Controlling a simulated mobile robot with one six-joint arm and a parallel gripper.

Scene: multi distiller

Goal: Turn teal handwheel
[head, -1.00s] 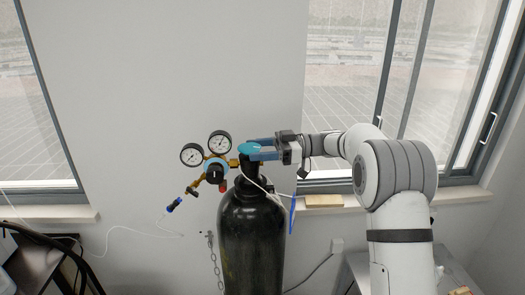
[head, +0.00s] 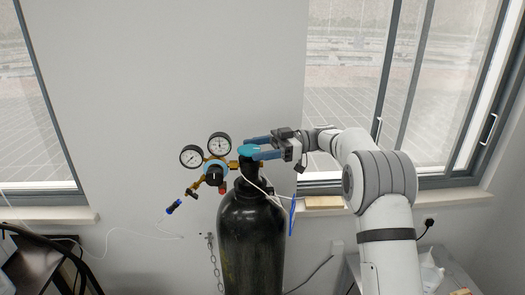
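The teal handwheel (head: 246,150) sits on top of the valve of a tall black gas cylinder (head: 250,230) near the middle of the head view. My gripper (head: 256,147) reaches in from the right, level with the wheel. Its two blue fingers are apart, one on the far side and one on the near side of the wheel's right part. The fingertips overlap the wheel in the picture, so I cannot tell whether they press on its rim.
A brass regulator with two round gauges (head: 218,144) and a black knob (head: 215,174) sits close left of the valve. A thin white hose and a blue strip (head: 293,215) hang beside the cylinder. Wall and windows stand behind.

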